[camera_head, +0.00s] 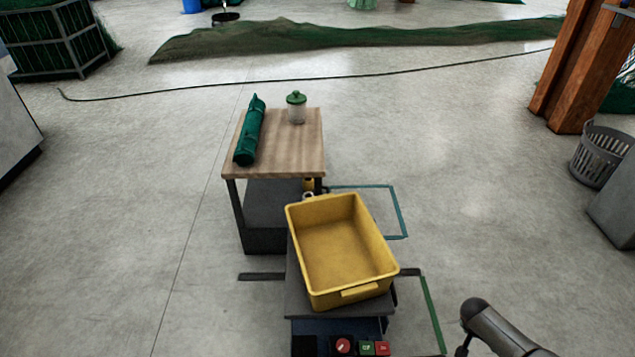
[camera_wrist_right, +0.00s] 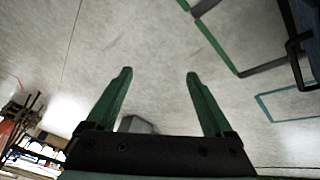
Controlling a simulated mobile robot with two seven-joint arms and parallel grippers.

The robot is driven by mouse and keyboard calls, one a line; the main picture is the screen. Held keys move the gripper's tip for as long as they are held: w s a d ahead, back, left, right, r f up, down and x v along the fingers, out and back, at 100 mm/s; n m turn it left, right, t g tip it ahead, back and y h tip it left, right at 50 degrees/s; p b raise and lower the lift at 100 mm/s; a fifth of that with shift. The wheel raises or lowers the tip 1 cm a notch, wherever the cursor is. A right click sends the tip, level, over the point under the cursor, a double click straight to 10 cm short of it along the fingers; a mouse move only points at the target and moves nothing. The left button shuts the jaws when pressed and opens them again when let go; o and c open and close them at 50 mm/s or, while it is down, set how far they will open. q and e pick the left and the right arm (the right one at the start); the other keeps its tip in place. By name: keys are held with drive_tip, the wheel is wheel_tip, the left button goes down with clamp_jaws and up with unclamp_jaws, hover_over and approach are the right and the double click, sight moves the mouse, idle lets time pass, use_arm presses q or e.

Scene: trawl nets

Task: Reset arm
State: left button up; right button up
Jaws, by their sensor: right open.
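My right arm (camera_head: 500,333) comes in at the lower right corner of the head view, beside the cart and apart from it. In the right wrist view my right gripper (camera_wrist_right: 158,76) has two green fingers spread wide, with only bare floor between the tips. Nothing is held. In the head view its fingers are not clearly shown. My left gripper is not in view. A yellow bin (camera_head: 341,250) sits on a dark stand in front of me and looks empty.
Behind the bin stands a wood-topped table (camera_head: 290,150) with a green roll (camera_head: 250,132) and a green-lidded jar (camera_head: 296,107). A grey basket (camera_head: 600,155) stands at the right by a wooden post (camera_head: 581,65). A net (camera_head: 330,37) lies far back. Floor right of the bin is clear.

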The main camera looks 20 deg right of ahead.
drive_tip(key=d+r, duration=0.2)
drive_tip(key=d, duration=0.3)
drive_tip(key=s+a+r+n+t+y, duration=0.1)
drive_tip(key=a+r+n+t+y, duration=0.3)
drive_tip(key=a, duration=1)
drive_tip(key=a+r+n+t+y, duration=0.2)
drive_tip(key=a+r+n, duration=0.45)
drive_tip(key=a, duration=0.85)
drive_tip(key=s+a+r+n+t+y, duration=0.1)
drive_tip(key=a+r+n+t+y, duration=0.25)
drive_tip(key=a, duration=1.05)
use_arm(q)
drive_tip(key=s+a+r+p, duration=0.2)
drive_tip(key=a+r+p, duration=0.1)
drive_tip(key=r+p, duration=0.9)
drive_tip(key=p, duration=0.4)
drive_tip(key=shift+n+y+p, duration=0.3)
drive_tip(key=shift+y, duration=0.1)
use_arm(e)
wheel_tip(320, 180, up, 13)
drive_tip(key=s+d+h, duration=0.1)
drive_tip(key=d+h, duration=0.1)
drive_tip(key=shift+s+d+r+n, duration=0.15)
drive_tip(key=shift+s+d+n, duration=0.1)
drive_tip(key=shift+n, duration=0.15)
